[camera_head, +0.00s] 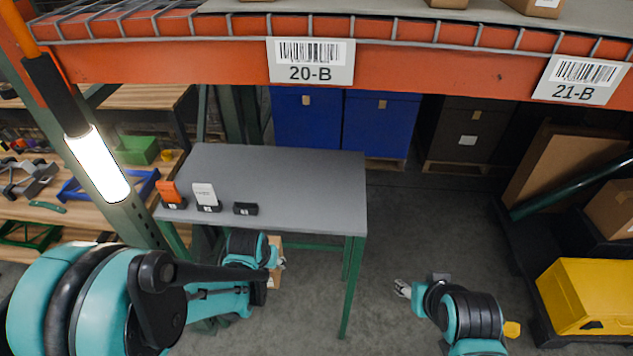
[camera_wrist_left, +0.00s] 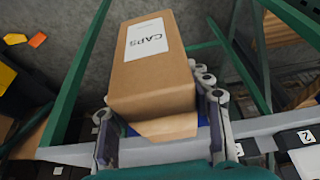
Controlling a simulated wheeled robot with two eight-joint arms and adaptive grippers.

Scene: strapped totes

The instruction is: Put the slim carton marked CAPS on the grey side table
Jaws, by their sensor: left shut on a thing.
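The slim brown carton marked CAPS (camera_wrist_left: 150,85) sits between the fingers of my left gripper (camera_wrist_left: 163,135) in the left wrist view, its white label readable. My left gripper is shut on it. In the head view my left gripper (camera_head: 277,260) is at the front edge of the grey side table (camera_head: 290,175), and part of the brown carton (camera_head: 274,275) shows below and behind it. Much of the carton is hidden there by my arm. My right gripper (camera_head: 403,288) is to the right of the table, over the floor, apparently empty; its opening is too small to judge.
Along the table's front left stand black holders, one with an orange item (camera_head: 168,192), one with a white item (camera_head: 205,194), and an empty one (camera_head: 245,209). The table's back and right are clear. An orange rack beam (camera_head: 200,62) crosses above. A yellow case (camera_head: 590,295) stands far right.

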